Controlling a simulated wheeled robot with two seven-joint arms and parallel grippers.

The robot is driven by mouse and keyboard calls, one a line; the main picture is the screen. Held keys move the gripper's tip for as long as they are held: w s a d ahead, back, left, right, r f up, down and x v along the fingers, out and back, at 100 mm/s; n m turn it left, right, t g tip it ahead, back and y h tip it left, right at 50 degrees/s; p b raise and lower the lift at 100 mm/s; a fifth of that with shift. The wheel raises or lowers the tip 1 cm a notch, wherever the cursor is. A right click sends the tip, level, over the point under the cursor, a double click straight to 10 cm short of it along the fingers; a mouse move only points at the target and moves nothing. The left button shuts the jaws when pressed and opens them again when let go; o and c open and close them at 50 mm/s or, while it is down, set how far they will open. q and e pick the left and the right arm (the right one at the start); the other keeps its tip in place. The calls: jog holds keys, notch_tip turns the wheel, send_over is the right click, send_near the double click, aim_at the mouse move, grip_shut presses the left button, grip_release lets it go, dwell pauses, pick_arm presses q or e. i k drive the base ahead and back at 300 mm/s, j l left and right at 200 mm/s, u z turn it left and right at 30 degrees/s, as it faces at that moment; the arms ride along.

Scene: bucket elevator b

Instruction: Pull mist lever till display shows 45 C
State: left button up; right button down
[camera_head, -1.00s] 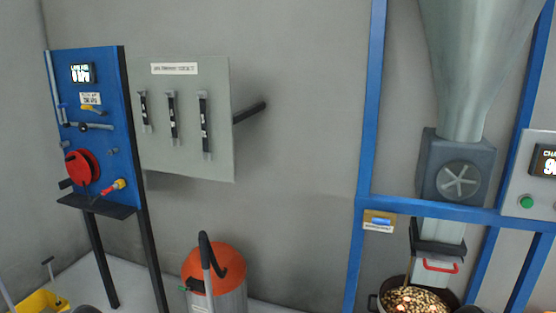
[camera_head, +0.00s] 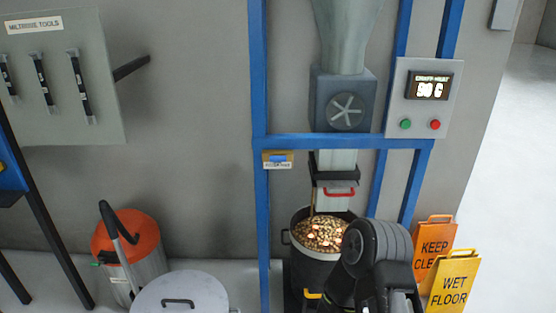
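The display (camera_head: 429,86) is on a grey control panel at the upper right and seems to read 90 C. A small blue lever (camera_head: 278,159) sits on a yellow-edged plate on the blue frame's left post. Its label is too small to read, so I cannot tell if it is the mist lever. A red handle (camera_head: 339,192) is on the chute below the hopper. A dark arm link of mine reaches in at the lower right, in front of the bucket. Neither gripper shows.
A dark bucket (camera_head: 291,258) of glowing pellets (camera_head: 321,234) stands under the chute. Green (camera_head: 405,124) and red (camera_head: 435,125) buttons sit below the display. Blue frame posts (camera_head: 260,205), an orange-topped vacuum (camera_head: 128,240), a round grey lid (camera_head: 205,290) and floor signs (camera_head: 455,280) stand around.

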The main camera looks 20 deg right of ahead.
aim_at(277, 159)
jog(key=i+z, duration=0.1)
jog(key=z, duration=0.35)
jog(key=i+l+z, duration=0.1)
jog(key=z, duration=0.85)
jog(key=i+z, duration=0.15)
jog(key=z, duration=0.3)
